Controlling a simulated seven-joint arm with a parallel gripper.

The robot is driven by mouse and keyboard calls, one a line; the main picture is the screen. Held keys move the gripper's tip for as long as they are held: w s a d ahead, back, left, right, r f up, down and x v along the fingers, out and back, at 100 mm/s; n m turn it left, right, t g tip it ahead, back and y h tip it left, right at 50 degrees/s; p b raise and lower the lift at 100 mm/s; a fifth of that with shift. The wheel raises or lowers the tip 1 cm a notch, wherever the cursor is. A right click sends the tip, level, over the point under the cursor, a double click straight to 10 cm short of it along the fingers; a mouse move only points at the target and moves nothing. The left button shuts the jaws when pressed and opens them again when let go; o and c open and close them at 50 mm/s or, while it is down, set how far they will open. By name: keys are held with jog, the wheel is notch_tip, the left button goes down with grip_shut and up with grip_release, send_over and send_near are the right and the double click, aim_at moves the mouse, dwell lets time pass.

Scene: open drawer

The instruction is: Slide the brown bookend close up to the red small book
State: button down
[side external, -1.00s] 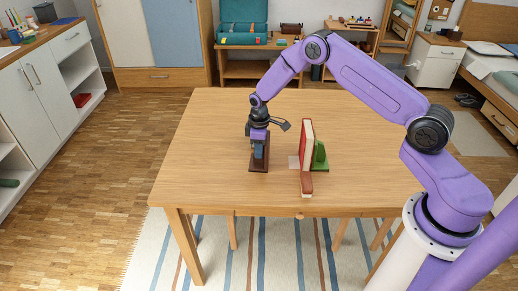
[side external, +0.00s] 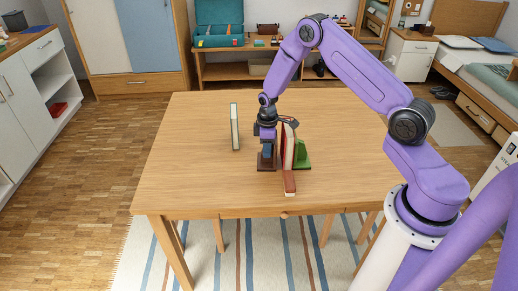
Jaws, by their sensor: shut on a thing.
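The brown bookend (side external: 267,167) stands on the table, with its dark base flat on the top. My gripper (side external: 268,148) is shut on its upright part from above. Just to its right, a red book with pale pages (side external: 288,148) stands upright; I take it for the red small book. The gap between bookend and book is very narrow, and I cannot tell whether they touch. A green bookend (side external: 303,156) stands against the book's right side. My wrist partly covers the book's far top.
A thin book with a dark green cover edge (side external: 235,127) stands upright alone, left of my gripper. The wooden table (side external: 190,170) is clear on its left and right. My arm reaches over from the right.

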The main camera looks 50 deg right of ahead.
jog(key=shift+s+d, duration=0.5)
jog(key=shift+d, duration=0.2)
jog(key=c, duration=0.9)
grip_release()
notch_tip(320, 180, up, 18)
jog(key=shift+f, duration=0.25)
